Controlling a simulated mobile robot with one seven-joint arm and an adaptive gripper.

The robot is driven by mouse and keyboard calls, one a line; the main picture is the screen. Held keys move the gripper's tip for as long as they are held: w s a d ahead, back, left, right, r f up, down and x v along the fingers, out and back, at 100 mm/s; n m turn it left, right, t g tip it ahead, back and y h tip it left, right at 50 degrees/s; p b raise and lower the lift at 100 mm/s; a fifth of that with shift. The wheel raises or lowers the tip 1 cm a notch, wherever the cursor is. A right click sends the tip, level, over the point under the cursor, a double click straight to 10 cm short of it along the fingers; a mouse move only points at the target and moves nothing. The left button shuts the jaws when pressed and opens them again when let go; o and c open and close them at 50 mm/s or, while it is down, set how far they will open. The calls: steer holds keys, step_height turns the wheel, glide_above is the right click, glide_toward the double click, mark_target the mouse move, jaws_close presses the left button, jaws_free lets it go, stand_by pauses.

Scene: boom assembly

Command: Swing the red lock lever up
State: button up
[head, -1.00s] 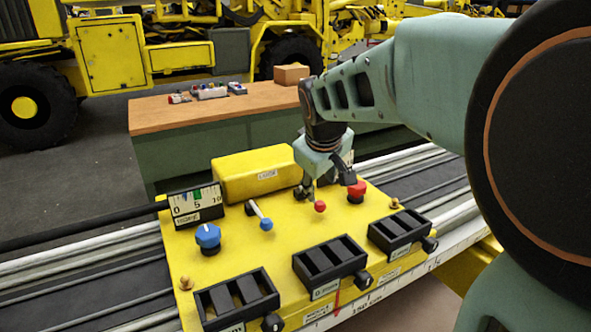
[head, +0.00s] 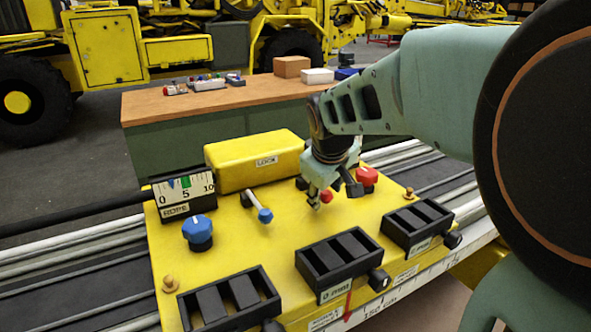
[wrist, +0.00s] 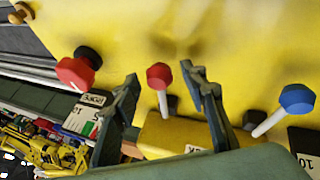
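My gripper (head: 314,200) is low over the panel at the lever. Its fingers are apart, one on each side of the lever, with a gap visible on both sides in the wrist view. The lever's base is partly hidden by my gripper in the head view.
A blue-tipped lever (head: 265,215) stands left of the red one, and a red knob (head: 367,177) on the right. A workbench (head: 160,103) stands behind.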

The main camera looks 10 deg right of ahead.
steer(key=shift+c, duration=0.3)
jaws_close()
steer(key=shift+r+p, duration=0.2)
steer(key=shift+p, duration=0.1)
